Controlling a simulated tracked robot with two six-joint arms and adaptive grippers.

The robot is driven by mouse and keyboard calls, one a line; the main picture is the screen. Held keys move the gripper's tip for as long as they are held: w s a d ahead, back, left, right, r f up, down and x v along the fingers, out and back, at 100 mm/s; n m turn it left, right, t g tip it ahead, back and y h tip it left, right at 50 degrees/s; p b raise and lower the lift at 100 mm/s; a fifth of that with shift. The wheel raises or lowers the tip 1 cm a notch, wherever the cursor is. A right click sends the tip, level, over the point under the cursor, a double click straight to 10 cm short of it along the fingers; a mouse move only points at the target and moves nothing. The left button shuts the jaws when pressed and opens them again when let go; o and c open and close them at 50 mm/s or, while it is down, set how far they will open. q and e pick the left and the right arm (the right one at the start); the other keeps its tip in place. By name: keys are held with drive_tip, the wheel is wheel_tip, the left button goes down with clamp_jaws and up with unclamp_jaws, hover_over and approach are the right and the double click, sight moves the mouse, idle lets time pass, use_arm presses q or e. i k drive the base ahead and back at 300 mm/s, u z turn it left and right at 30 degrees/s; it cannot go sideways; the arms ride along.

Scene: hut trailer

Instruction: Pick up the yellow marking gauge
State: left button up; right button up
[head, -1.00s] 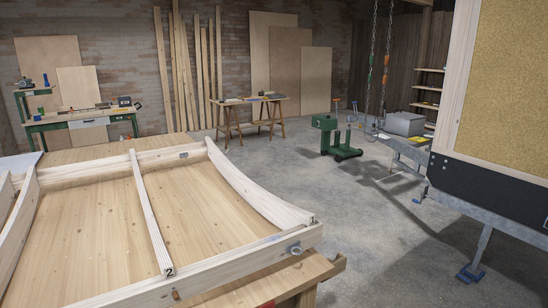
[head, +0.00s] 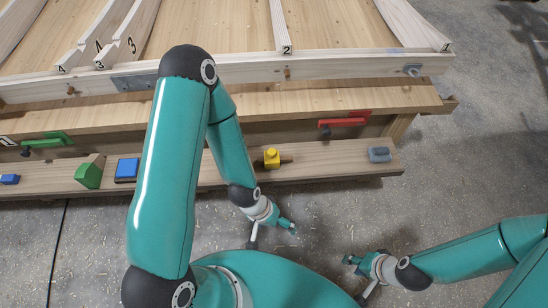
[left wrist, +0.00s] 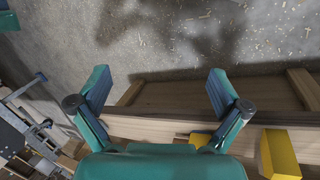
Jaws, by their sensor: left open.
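The yellow marking gauge (head: 272,157) sits on the narrow wooden shelf along the near side of the bench, right of my left forearm in the head view. A yellow part (left wrist: 281,155) shows at the lower right of the left wrist view, partly cut off. My left gripper (head: 272,233) is open and empty, over the floor just in front of the shelf and apart from the gauge. Its spread fingers show in the left wrist view (left wrist: 158,92), with the shelf edge beyond. My right gripper (head: 357,278) looks open and empty, over the floor further right.
The shelf (head: 330,168) also holds a blue-grey object (head: 379,155), a blue block (head: 127,170), a green block (head: 88,175) and a small blue piece (head: 10,179). Red (head: 345,122) and green (head: 45,142) clamp-like tools are above it. A wooden frame (head: 340,68) lies on the bench.

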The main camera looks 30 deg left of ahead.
sight(272, 160)
drive_tip(key=k, duration=1.25)
drive_tip(key=u, duration=0.65)
drive_tip(key=i, duration=1.7)
drive_tip(key=z, duration=0.75)
